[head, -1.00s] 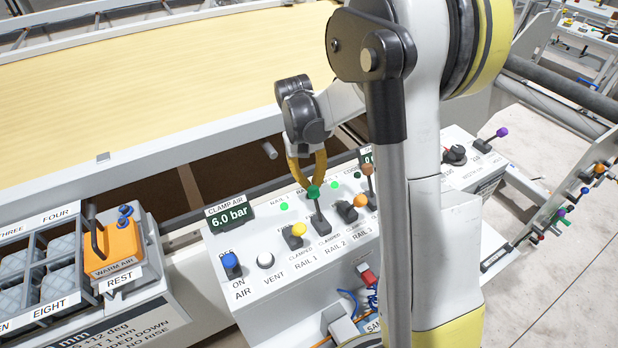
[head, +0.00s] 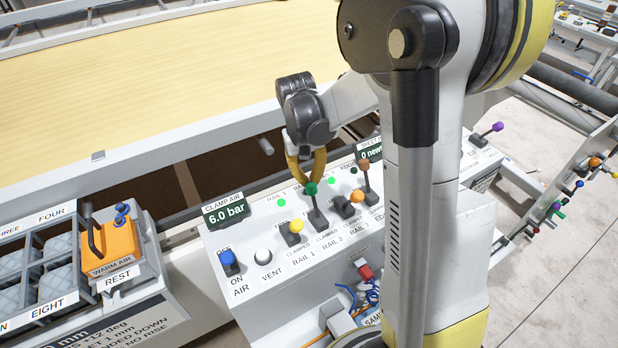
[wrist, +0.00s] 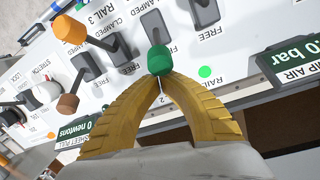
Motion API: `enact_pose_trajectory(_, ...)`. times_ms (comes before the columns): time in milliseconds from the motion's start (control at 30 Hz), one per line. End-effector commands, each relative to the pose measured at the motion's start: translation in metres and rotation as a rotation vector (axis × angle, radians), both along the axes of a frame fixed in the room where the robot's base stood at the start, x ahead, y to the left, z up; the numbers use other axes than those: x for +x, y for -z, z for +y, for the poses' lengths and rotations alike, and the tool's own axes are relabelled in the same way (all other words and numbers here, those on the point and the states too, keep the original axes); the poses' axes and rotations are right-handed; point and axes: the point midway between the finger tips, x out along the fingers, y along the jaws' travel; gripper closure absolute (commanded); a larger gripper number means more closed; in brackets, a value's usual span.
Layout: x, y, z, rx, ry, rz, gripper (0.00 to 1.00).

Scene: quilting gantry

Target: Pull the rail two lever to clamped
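The rail two lever (head: 317,215) stands on the sloped control console and has a green knob (head: 310,188). It leans toward the back, the FREE side of its slot; the CLAMPED label is at its front. My gripper (head: 307,180) comes down from above, its two yellow fingers curving together at the green knob. In the wrist view the fingertips (wrist: 161,80) meet at the knob (wrist: 159,60) and appear closed on it; the exact contact is partly hidden.
The yellow-knobbed rail one lever (head: 296,227) is close on the left. The orange-knobbed rail three lever (head: 356,196) and an upright brown-knobbed lever (head: 364,160) are close on the right. The clamp air display (head: 226,211) reads 6.0 bar. A quilting bed (head: 150,90) lies behind.

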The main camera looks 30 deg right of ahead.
Motion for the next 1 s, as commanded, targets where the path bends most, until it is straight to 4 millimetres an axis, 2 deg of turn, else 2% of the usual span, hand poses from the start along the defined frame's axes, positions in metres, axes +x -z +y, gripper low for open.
enact_pose_trajectory(267,-0.012,-0.009,0.000,0.001,0.001,-0.117,1.00)
enact_pose_trajectory(600,-0.042,-0.020,0.000,-0.003,0.002,-0.425,1.00)
enact_pose_trajectory(1000,-0.075,-0.022,0.000,-0.005,0.004,-0.757,1.00)
